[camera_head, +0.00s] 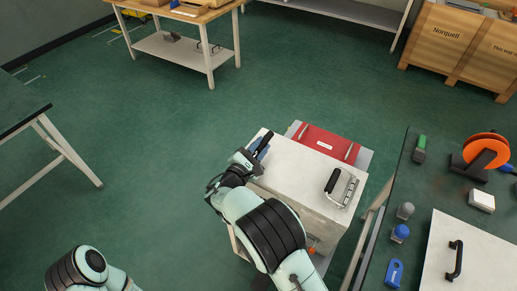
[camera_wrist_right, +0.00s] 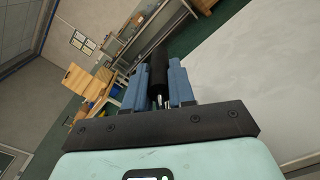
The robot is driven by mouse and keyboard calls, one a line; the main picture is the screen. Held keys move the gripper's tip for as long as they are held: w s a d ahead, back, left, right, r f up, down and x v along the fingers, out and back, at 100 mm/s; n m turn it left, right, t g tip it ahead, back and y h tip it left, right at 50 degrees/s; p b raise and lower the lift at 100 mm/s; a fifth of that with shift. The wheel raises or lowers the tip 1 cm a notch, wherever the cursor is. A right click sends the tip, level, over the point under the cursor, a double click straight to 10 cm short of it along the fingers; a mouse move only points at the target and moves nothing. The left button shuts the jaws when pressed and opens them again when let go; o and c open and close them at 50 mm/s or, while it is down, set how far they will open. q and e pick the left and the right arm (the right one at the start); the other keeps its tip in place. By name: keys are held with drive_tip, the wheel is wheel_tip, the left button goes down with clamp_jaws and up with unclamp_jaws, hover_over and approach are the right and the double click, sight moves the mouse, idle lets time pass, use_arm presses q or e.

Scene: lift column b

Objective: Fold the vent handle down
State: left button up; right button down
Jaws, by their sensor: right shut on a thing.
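A box with a pale top (camera_head: 297,168) stands in the middle of the head view. A black handle grip (camera_head: 265,142) rises at its left edge, and I take it as the vent handle. My right gripper (camera_head: 257,149) is at this grip. In the right wrist view the blue fingers (camera_wrist_right: 163,88) are shut on the black grip (camera_wrist_right: 158,68), with thin metal rods below it. The fingers hide part of the handle. A second handle (camera_head: 332,181) with a black grip and metal frame is on the right of the box top. My left gripper is out of view.
A red case (camera_head: 324,142) lies behind the box top. A dark bench (camera_head: 432,190) at right holds an orange reel (camera_head: 486,149), small blocks and a pale panel with a black handle (camera_head: 455,260). Green floor (camera_head: 150,130) is clear on the left.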

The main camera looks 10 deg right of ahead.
idle(0.4)
drive_tip(key=c, duration=1)
unclamp_jaws()
drive_tip(key=shift+o, duration=0.2)
drive_tip(key=shift+a, duration=0.1)
drive_tip(key=v, duration=1.3)
drive_tip(key=shift+s, duration=0.15)
